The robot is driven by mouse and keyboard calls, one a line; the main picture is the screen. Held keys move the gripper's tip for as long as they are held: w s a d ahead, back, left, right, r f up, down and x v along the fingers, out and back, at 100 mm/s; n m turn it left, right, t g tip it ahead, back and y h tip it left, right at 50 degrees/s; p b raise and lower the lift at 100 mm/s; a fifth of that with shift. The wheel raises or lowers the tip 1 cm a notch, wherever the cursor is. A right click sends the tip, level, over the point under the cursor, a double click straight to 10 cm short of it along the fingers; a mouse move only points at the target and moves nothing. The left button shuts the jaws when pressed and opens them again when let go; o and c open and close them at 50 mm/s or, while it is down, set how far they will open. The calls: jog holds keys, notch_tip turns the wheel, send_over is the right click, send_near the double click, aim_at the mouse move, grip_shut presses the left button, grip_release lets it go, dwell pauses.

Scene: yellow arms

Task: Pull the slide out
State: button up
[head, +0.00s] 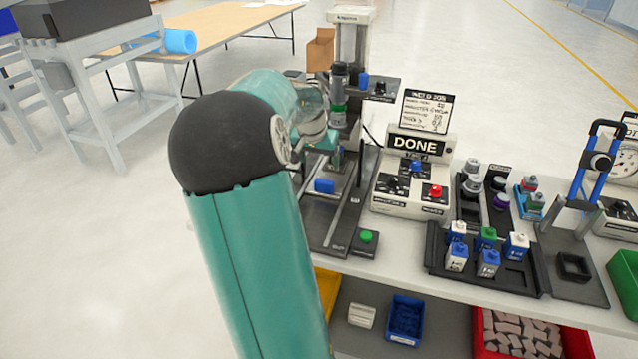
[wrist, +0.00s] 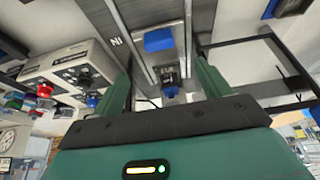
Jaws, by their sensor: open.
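The slide is a track with grey rails (head: 347,212) on the dark base at the table's left side. A blue block (head: 324,186) sits on it, seemingly its handle; what seems to be the same block (wrist: 158,40) shows in the wrist view. The block lies beyond the fingertips, roughly in line with the gap, apparently not touched. In the head view my arm hides most of the gripper, which is above the rear part of the track.
A control box with a "DONE" display (head: 418,145) stands right of the track. A green button (head: 366,237) is near the front edge. A press column (head: 352,45) rises behind. A black tray (head: 485,262) with small bottles lies further right.

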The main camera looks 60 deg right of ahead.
aim_at(324, 181)
jog(key=x, duration=1.3)
jog(key=shift+s+f, duration=0.15)
jog(key=shift+a, duration=0.1)
jog(key=c, duration=1.4)
